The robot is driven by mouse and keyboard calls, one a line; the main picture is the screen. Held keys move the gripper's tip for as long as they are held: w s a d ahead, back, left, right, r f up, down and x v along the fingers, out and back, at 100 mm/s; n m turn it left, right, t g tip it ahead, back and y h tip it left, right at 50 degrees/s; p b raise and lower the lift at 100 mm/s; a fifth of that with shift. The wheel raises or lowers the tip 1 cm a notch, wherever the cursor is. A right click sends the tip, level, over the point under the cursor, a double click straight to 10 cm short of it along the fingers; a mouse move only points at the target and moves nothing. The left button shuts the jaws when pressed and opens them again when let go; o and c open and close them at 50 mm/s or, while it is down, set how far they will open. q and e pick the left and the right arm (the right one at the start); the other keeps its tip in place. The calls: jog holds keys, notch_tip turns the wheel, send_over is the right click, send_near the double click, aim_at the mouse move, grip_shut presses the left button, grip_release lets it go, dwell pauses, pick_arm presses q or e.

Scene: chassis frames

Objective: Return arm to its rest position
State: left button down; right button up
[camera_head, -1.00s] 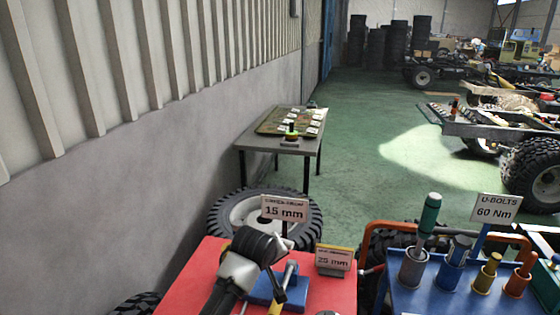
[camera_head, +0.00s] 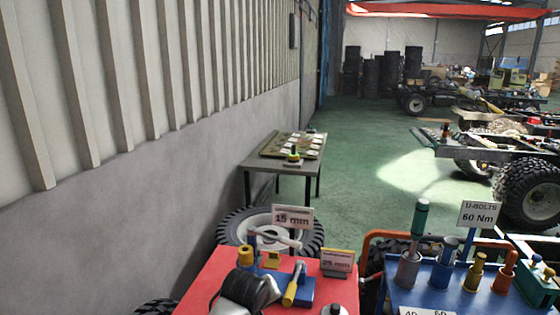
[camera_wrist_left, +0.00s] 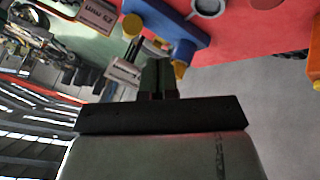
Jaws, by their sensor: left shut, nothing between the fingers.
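My left arm comes up from the bottom edge of the head view, over the red table top (camera_head: 205,285). Its gripper shows there only as a dark and light shape, and its fingertips are hard to make out. In the left wrist view my left gripper (camera_wrist_left: 158,75) has its two dark fingers together with nothing between them. A blue holder (camera_head: 290,285) with a yellow-handled tool (camera_head: 292,287) stands on the red top just right of the gripper. My right gripper is not in either view.
A "15 mm" sign (camera_head: 292,219) and a "25 mm" sign (camera_head: 337,261) stand at the red top's back. A blue rack (camera_head: 430,285) with several tools is at right. A grey table (camera_head: 262,167) stands by the wall (camera_head: 130,225).

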pick_arm(q)
jog(key=s+a+f+m+g, duration=0.15)
jog(key=s+a+f, duration=0.35)
jog(key=s, duration=0.5)
jog(key=s+a+f+m+g, duration=0.15)
jog(key=s+a+f, duration=0.3)
jog(key=s, duration=0.45)
jog(key=s+a+r+m+y, duration=0.15)
jog(key=s+a, duration=0.25)
jog(key=s, duration=0.5)
jog(key=s+a+m+y, duration=0.1)
jog(key=s+a+m, duration=0.15)
jog(key=s, duration=0.65)
notch_tip(320, 180, down, 27)
jog(key=g+b, duration=0.2)
jog(key=s+a+f+b, duration=0.1)
jog(key=s+f, duration=0.7)
jog(key=f, duration=0.1)
jog(key=s+a+f+g+b, duration=0.1)
jog(key=s+a+f, duration=0.1)
jog(key=s+f, duration=0.7)
jog(key=shift+s+a+f, duration=0.15)
jog(key=shift+a+f, duration=0.15)
jog(key=shift+f, duration=0.4)
